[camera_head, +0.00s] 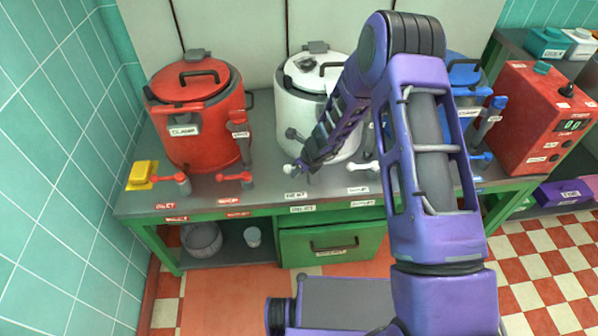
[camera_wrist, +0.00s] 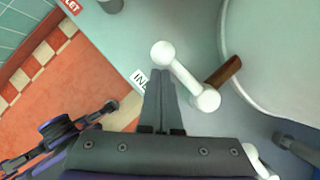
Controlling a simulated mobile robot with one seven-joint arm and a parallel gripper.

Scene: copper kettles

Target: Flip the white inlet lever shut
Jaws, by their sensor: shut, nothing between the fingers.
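The white inlet lever (camera_wrist: 184,75) shows in the wrist view as a bar with a round knob at each end, beside a short brown pipe. In the head view its white knob (camera_head: 289,169) shows just left of my gripper (camera_head: 303,166), in front of the white kettle (camera_head: 297,108); the arm hides the rest. My gripper (camera_wrist: 162,72) is shut and empty. In the wrist view its fingertips lie close beside the lever's bar, between the two knobs; I cannot tell whether they touch it. An inlet label (camera_wrist: 139,79) is partly hidden behind the fingers.
A second white lever (camera_head: 363,167) stands to the right on the counter (camera_head: 215,196). The red kettle (camera_head: 205,140), with red levers and a yellow block (camera_head: 142,174), is on the left. A blue kettle (camera_head: 463,75) and a red control box (camera_head: 530,125) are on the right.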

